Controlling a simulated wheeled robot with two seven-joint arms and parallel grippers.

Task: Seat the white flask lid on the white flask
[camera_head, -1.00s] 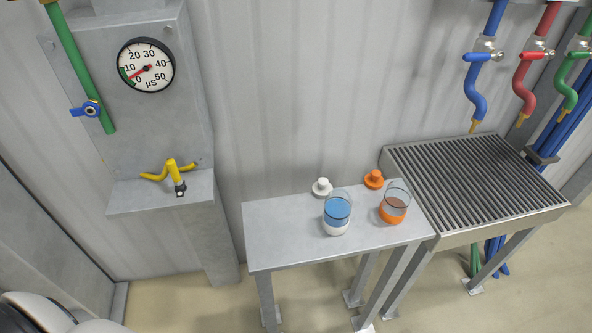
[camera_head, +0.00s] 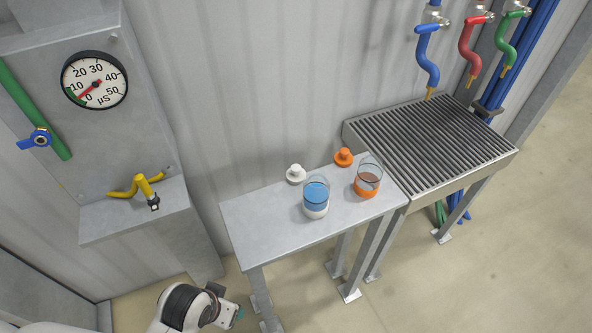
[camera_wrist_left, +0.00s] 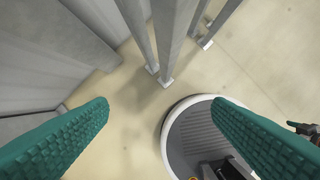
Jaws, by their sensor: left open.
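The white flask (camera_head: 316,199) stands upright on the small grey table, a clear vessel with a white base and blue liquid. The white flask lid (camera_head: 296,174), a white disc with a knob, rests on the table behind it, to its left and apart from it. My left gripper (camera_head: 238,316) is low in front of the table, below its top and well away from flask and lid.
An orange flask (camera_head: 367,181) and an orange lid (camera_head: 343,157) stand right of the white ones on the table (camera_head: 262,237). A slatted metal rack (camera_head: 425,140) adjoins at right, below coloured pipes. A gauge panel with a yellow tap (camera_head: 145,190) is at left. The table's left part is clear.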

